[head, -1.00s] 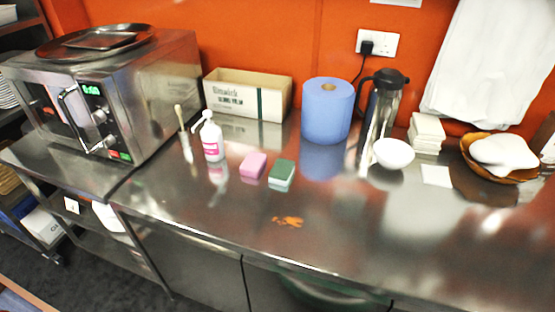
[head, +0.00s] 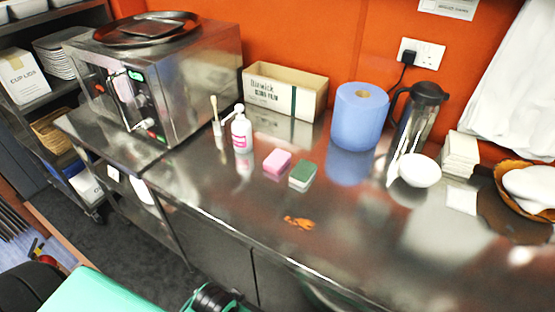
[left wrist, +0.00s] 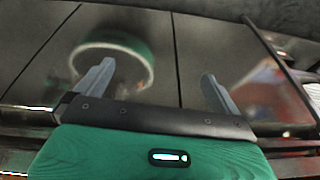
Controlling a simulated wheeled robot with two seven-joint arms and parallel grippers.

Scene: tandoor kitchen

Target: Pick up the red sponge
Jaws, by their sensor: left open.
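A pink block sponge (head: 277,162) lies on the steel counter, left of a green and white sponge (head: 302,175). The pink one is the closest to red; no plainly red sponge shows. My left gripper (left wrist: 157,90) shows in the left wrist view, its two grey fingers wide apart with nothing between them. It faces dark cabinet doors, and neither sponge is in that view. In the head view, parts of my arm show at the bottom left, but no gripper fingers. My right gripper is not in view.
On the steel counter (head: 375,235), a pump bottle (head: 241,133) stands left of the sponges. A box (head: 284,91), a blue paper roll (head: 359,117), a flask (head: 417,118) and a white bowl (head: 419,170) stand behind or right. An orange smear (head: 299,222) marks the clear front.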

